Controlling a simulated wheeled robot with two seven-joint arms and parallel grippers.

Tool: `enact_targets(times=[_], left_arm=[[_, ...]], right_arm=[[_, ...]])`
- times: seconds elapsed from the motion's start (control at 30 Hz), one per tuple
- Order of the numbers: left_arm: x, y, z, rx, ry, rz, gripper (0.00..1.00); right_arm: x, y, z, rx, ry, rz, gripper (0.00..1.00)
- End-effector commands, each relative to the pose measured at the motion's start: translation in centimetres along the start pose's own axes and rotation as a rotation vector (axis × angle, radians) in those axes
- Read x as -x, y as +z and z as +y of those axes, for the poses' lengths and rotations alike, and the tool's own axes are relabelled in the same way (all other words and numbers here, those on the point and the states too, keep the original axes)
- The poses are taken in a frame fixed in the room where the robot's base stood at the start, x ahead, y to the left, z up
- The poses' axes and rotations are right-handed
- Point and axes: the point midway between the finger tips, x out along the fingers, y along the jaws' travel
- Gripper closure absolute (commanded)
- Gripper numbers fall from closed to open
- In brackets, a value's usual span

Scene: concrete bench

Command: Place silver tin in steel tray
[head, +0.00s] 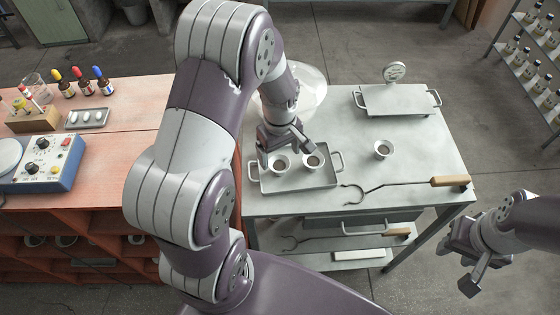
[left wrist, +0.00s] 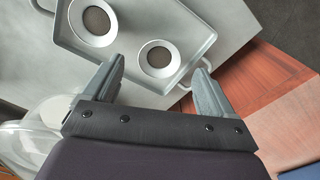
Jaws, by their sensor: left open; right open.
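A grey metal tray with two handles (head: 300,186) lies on the near left of the grey bench. Two pale round cups with dark insides, a left one (head: 279,164) and a right one (head: 313,162), stand in it. My left gripper (head: 283,143) is open and empty over the tray's far left part. In the left wrist view its fingertips (left wrist: 157,70) lie either side of one cup (left wrist: 160,58), apparently above it. My right gripper (head: 462,268) is open and empty, off the bench's right side.
A glass vessel (head: 305,88) is behind my left arm. An orange bench (head: 110,150) with bottles adjoins on the left.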

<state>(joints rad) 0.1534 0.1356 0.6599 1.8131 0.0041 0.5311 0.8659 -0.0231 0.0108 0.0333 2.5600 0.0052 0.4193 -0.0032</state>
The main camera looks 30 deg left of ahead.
Motion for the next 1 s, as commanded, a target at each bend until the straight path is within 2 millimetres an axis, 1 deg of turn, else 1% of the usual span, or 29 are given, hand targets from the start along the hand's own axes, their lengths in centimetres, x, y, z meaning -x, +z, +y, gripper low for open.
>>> enact_targets(times=[0.03, 0.1, 0.2, 0.3, 0.37, 0.4, 0.47, 0.5, 0.6, 0.67, 0.7, 0.77, 1.0], left_arm=[[1.5, -0.1, 0.1, 0.000, 0.004, 0.003, 0.14], [3.2, -0.1, 0.1, 0.000, 0.003, 0.003, 0.14], [5.0, -0.1, 0.1, 0.000, 0.002, 0.002, 0.14], [6.2, 0.1, 0.0, -0.010, 0.000, 0.000, 0.14], [6.7, 0.9, -0.2, -0.090, 0.006, 0.005, 0.14], [7.0, 2.0, -0.6, -0.197, 0.014, 0.013, 0.14], [7.5, 3.9, -1.3, -0.409, 0.030, 0.032, 0.14], [7.7, 5.2, -1.9, -0.554, 0.040, 0.047, 0.14], [7.8, 7.8, -3.4, -0.856, 0.056, 0.083, 0.14], [7.8, 8.8, -4.1, -0.971, 0.061, 0.098, 0.14], [7.7, 9.1, -4.4, -1.017, 0.062, 0.103, 0.14], [7.7, 9.3, -4.5, -1.047, 0.062, 0.107, 0.14], [7.7, 9.3, -4.5, -1.047, 0.061, 0.106, 0.14]], right_arm=[[0.1, 0.0, 0.0, 0.000, 0.000, 0.000, 0.57], [0.1, 0.0, 0.0, 0.000, 0.000, 0.000, 0.57], [0.2, 0.0, 0.0, 0.000, 0.000, 0.000, 0.57], [0.2, 0.0, 0.0, 0.000, 0.000, 0.000, 0.57], [0.2, 0.0, 0.0, 0.000, 0.000, 0.000, 0.57], [0.2, 0.0, 0.0, 0.000, 0.000, 0.000, 0.57], [0.2, 0.0, 0.0, 0.000, 0.000, 0.000, 0.57], [0.2, 0.0, 0.0, 0.000, 0.000, 0.000, 0.57], [0.2, 0.0, 0.0, 0.000, 0.000, 0.000, 0.57], [0.2, 0.0, 0.0, 0.000, 0.000, 0.000, 0.57], [0.2, 0.0, 0.0, 0.000, 0.000, 0.000, 0.57], [0.2, 0.0, 0.0, 0.000, 0.000, 0.000, 0.57], [0.2, 0.0, 0.0, 0.000, 0.000, 0.000, 0.57]])
